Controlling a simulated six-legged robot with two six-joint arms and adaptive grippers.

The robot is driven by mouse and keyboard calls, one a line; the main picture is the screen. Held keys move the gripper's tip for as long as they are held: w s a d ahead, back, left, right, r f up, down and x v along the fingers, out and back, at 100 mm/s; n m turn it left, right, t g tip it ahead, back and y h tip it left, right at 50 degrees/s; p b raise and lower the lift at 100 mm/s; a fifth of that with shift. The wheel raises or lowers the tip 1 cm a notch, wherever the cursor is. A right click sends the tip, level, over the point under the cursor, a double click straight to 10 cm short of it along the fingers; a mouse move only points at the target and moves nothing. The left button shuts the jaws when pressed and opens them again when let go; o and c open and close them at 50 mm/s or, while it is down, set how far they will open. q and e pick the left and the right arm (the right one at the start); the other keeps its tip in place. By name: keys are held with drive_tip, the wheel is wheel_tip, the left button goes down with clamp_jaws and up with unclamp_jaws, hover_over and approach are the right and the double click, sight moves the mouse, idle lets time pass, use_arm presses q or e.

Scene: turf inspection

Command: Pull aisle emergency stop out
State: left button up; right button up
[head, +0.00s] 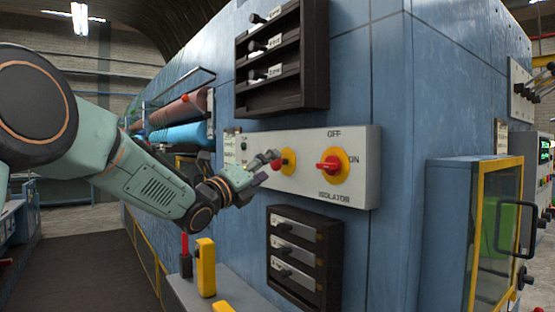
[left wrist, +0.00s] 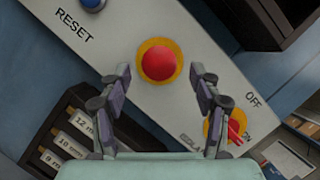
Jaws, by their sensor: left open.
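The emergency stop is a red round button (head: 277,164) on a yellow ring, on the pale control panel (head: 365,140) of the blue machine. My left gripper (head: 268,166) is right in front of it, fingers open on either side in the picture. In the left wrist view the red button (left wrist: 158,63) shows centred between the two fingertips, slightly beyond them. No finger is seen closed on it; whether one touches it I cannot tell. My right gripper is not in view.
A red isolator knob (head: 330,166) on a yellow disc sits just right of the stop. A dark rack with handles (head: 283,60) is above, and a rack of labelled drawers (head: 303,255) below. A yellow post (head: 206,266) stands low beneath my arm.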

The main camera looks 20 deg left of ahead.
sight(273, 163)
use_arm(q)
drive_tip(key=shift+p+x, duration=0.35)
drive_tip(key=shift+x, duration=0.85)
drive_tip(key=shift+w, duration=0.45)
drive_tip(key=shift+w+d+r, duration=0.25)
drive_tip(key=shift+d, duration=0.05)
drive_tip(key=shift+w+a+f, duration=0.1)
drive_tip(key=shift+c, duration=0.4)
drive_tip(key=shift+c, duration=0.8)
clamp_jaws()
